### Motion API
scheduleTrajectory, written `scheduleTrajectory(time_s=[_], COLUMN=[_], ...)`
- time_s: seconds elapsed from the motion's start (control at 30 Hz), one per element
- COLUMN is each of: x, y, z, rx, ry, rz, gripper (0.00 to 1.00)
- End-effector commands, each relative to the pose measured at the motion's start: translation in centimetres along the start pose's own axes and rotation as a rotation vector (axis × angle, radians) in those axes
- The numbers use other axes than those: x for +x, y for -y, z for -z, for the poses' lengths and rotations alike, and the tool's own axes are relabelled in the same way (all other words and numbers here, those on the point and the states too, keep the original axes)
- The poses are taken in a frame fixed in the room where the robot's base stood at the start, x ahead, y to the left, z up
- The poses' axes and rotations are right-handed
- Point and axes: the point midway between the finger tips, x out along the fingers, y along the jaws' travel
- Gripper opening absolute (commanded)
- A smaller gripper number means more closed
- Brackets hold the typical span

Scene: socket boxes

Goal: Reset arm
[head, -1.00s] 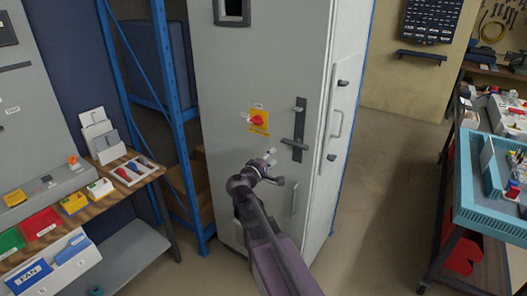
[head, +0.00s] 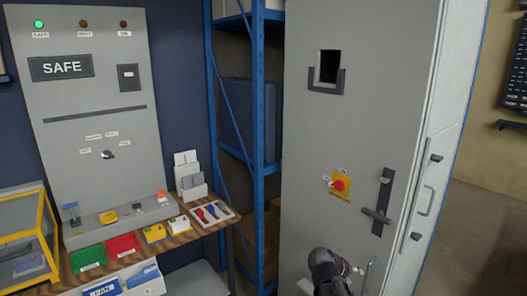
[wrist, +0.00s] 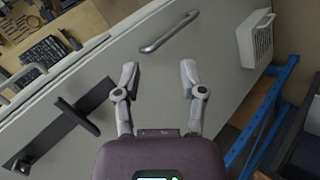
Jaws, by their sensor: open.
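My gripper (wrist: 160,85) shows in the wrist view with its two fingers spread apart and nothing between them. It faces the grey cabinet door, with a bar handle (wrist: 169,32) beyond the fingertips and a dark lever latch (wrist: 68,125) to the left. In the head view my arm is at the bottom edge in front of the grey cabinet (head: 350,140), and the fingers are mostly cut off. The cabinet looks closed. Its red rotary switch on a yellow plate (head: 340,185) and its dark lever latch (head: 381,200) are above my arm.
A control panel (head: 90,90) at left shows SAFE with a green lamp lit. Below it, a bench holds green and red bins (head: 122,246) and a tray of small tools (head: 211,213). A blue rack (head: 258,110) stands between panel and cabinet. Open floor (head: 480,230) lies at right.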

Motion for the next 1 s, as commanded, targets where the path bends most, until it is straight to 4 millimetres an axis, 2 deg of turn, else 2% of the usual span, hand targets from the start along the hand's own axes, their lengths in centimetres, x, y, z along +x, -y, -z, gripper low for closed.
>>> scheduleTrajectory(time_s=[0.03,0.27,0.5,0.7,1.0], x=[-0.2,-1.9,-5.0,-6.9,-7.3], y=[0.9,5.5,9.6,11.3,11.7], z=[-1.0,-4.4,-7.1,-8.1,-8.2], rx=[0.020,0.096,0.141,0.152,0.153], ry=[0.025,0.141,0.244,0.289,0.299], rz=[0.058,0.340,0.619,0.754,0.784], gripper=[0.53,0.53,0.53,0.53,0.53])
